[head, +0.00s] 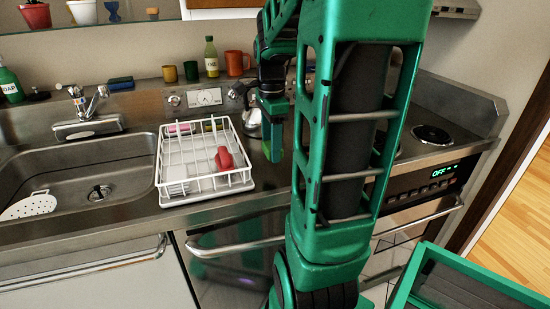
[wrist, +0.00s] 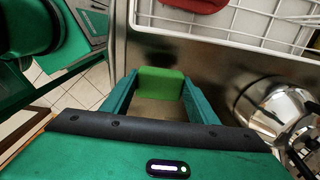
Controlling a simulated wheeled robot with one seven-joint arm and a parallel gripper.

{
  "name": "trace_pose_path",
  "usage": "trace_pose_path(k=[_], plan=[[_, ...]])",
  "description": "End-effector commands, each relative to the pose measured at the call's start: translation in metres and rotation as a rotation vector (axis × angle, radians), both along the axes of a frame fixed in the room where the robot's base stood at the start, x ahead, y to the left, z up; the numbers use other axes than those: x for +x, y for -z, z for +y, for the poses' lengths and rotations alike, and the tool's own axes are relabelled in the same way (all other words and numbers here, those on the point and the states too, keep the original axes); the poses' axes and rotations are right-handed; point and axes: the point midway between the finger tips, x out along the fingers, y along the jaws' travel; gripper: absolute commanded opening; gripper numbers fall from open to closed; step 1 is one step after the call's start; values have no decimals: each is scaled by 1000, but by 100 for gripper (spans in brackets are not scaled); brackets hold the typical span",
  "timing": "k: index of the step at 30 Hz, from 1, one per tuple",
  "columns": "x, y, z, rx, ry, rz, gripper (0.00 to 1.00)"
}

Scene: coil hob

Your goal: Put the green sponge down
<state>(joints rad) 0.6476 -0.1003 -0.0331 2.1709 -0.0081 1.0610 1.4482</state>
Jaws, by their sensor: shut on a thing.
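My gripper (wrist: 160,90) is shut on the green sponge (wrist: 162,82), which sits between the two fingertips in the wrist view. Bare steel counter (wrist: 216,60) shows around and below it. In the head view my gripper (head: 272,146) points down just right of the white dish rack (head: 205,188). The sponge is hard to tell from the green fingers there. I cannot tell whether it touches the counter.
The dish rack holds a red item (head: 224,159). A shiny metal kettle (wrist: 275,105) stands close on the right in the wrist view. The sink (head: 75,175) is left of the rack. A coil burner (head: 432,134) is at the right. Cups and a bottle (head: 211,57) stand on the back ledge.

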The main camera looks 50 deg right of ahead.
Motion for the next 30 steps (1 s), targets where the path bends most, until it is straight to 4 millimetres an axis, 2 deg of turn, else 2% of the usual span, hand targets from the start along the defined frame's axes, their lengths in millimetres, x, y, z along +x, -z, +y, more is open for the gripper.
trace_pose_path(k=[3, 9, 12, 18, 21, 30], plan=[[3, 14, -21, 2, 2, 3, 25], [7, 25, -39, 0, -2, 0, 25], [8, 30, -41, 2, -3, 1, 25], [7, 57, -41, 3, -2, 3, 25], [7, 65, -41, 2, -3, 1, 25], [8, 66, -41, 0, -3, 0, 25]])
